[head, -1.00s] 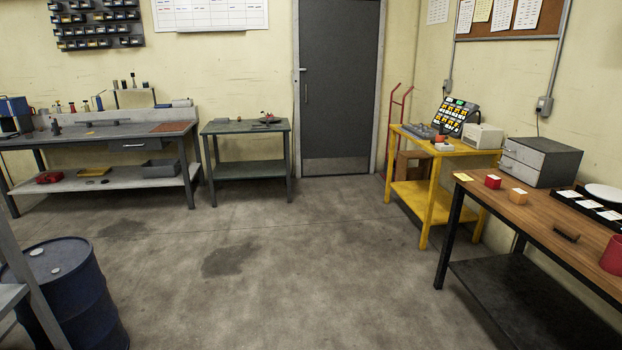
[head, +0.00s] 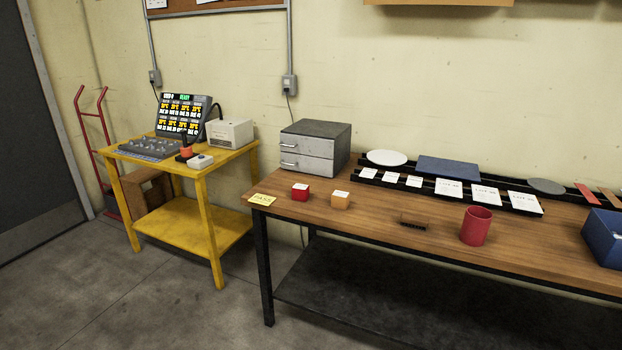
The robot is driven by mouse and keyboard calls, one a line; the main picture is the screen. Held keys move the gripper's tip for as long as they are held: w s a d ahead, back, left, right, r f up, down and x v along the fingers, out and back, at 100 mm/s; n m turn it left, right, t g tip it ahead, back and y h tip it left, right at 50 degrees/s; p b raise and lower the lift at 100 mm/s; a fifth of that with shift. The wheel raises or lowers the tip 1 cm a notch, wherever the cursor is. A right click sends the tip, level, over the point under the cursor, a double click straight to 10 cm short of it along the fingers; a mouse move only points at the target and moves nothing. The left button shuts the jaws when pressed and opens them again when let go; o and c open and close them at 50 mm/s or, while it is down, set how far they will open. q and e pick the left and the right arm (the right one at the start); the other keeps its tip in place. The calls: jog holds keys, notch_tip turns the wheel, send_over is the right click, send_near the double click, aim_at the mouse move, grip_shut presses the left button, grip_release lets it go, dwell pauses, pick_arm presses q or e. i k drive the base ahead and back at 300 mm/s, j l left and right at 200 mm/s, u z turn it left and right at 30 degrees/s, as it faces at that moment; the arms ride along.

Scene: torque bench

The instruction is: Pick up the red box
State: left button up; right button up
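A small red box (head: 300,192) with a white label on top sits upright on the wooden bench (head: 365,219), near its left end. A small orange box (head: 340,200) stands just to its right, a little apart. A yellow note (head: 262,199) lies to its left at the bench corner. Neither of my grippers shows in the head view.
A red cup (head: 476,226), a dark brush-like block (head: 413,220) and a blue bin (head: 603,238) stand further right on the bench. A grey drawer unit (head: 315,148) is behind the boxes. A yellow table (head: 183,160) stands left. Floor in front is clear.

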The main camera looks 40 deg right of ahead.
aim_at(299, 192)
jog(key=i+l+z, duration=0.1)
jog(key=i+z, duration=0.2)
jog(key=i, duration=0.15)
jog(key=i+z, duration=0.35)
jog(key=i, duration=0.15)
jog(key=i+j+z, duration=0.3)
jog(key=i, duration=0.15)
jog(key=i+j+z, duration=0.15)
jog(key=i+z, duration=0.2)
jog(key=i, duration=0.1)
